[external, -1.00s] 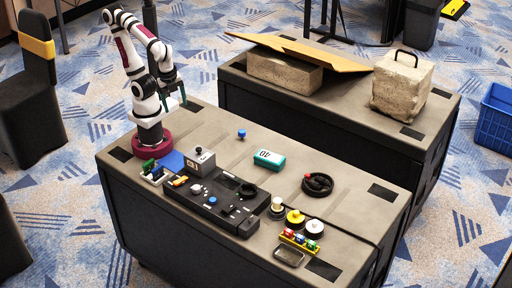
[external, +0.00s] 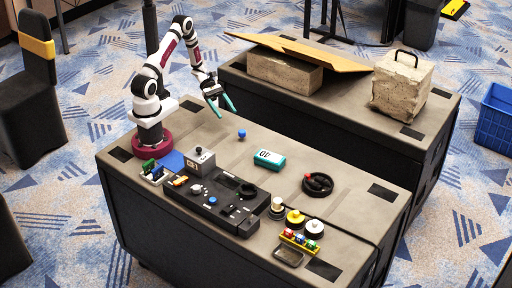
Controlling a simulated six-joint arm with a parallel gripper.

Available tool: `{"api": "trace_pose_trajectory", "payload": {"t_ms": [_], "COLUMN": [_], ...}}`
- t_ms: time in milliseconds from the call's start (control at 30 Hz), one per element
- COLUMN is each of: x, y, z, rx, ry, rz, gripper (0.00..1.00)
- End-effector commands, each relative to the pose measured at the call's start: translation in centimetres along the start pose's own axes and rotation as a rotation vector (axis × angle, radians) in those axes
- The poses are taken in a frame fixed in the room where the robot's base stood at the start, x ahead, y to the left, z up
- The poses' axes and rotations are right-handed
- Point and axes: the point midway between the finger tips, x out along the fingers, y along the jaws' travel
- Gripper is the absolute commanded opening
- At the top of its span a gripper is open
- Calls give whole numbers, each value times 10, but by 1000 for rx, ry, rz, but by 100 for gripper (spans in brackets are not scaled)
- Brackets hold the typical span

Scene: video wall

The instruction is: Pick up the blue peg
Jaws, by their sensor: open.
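A small blue piece (external: 241,134), which looks like the blue peg, stands alone on the bare tabletop near the back edge. Its exact shape is too small to tell. My gripper (external: 226,115) is open and empty, with its teal fingers pointing down and to the right. The fingertips are up and to the left of the blue piece in the picture, apart from it.
A teal box (external: 269,160) lies right of the blue piece. A black round dish (external: 318,184) is farther right. A black control panel (external: 215,195) and a grey box (external: 200,160) are in front. A yellow rack (external: 300,241) holds small coloured pieces.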

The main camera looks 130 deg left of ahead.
Motion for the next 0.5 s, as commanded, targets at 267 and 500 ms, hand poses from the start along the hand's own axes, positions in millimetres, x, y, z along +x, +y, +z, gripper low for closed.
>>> {"api": "trace_pose_trajectory", "payload": {"t_ms": [267,500], "x": [60,102], "y": [4,6], "z": [-6,-6], "rx": [-35,-33], "ry": [-11,-9], "rz": [26,29], "gripper": [72,72]}}
